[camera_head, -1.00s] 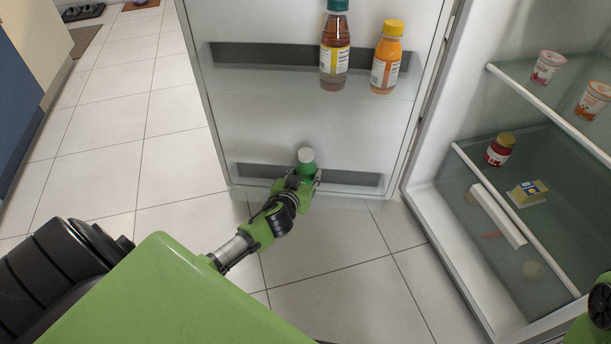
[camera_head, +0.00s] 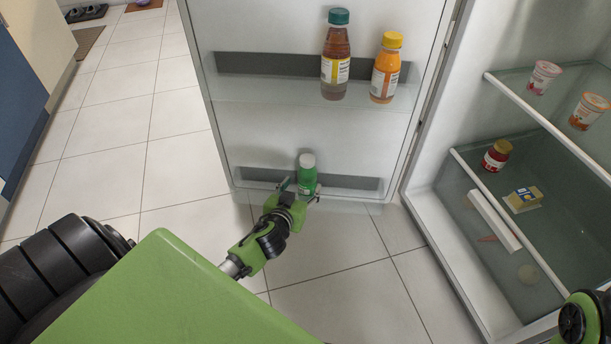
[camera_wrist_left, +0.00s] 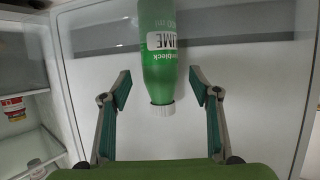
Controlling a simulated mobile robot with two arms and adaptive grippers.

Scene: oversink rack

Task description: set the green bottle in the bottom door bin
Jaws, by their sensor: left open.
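The green bottle (camera_head: 307,176) with a white cap stands upright in the bottom door bin (camera_head: 350,186) of the open fridge door. In the left wrist view the green bottle (camera_wrist_left: 160,60) appears upside down, with its label and white cap showing. My left gripper (camera_head: 300,192) is open just in front of the bottle. In the left wrist view the fingers of my left gripper (camera_wrist_left: 160,90) are spread, with clear gaps on both sides of the bottle. Part of my right arm shows at the lower right edge of the head view; its fingers are not visible.
The upper door bin (camera_head: 270,92) holds a brown bottle (camera_head: 335,60) with a teal cap and an orange bottle (camera_head: 385,70). The fridge shelves at right hold yogurt cups (camera_head: 543,76), a red jar (camera_head: 496,156) and a yellow-blue package (camera_head: 523,199).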

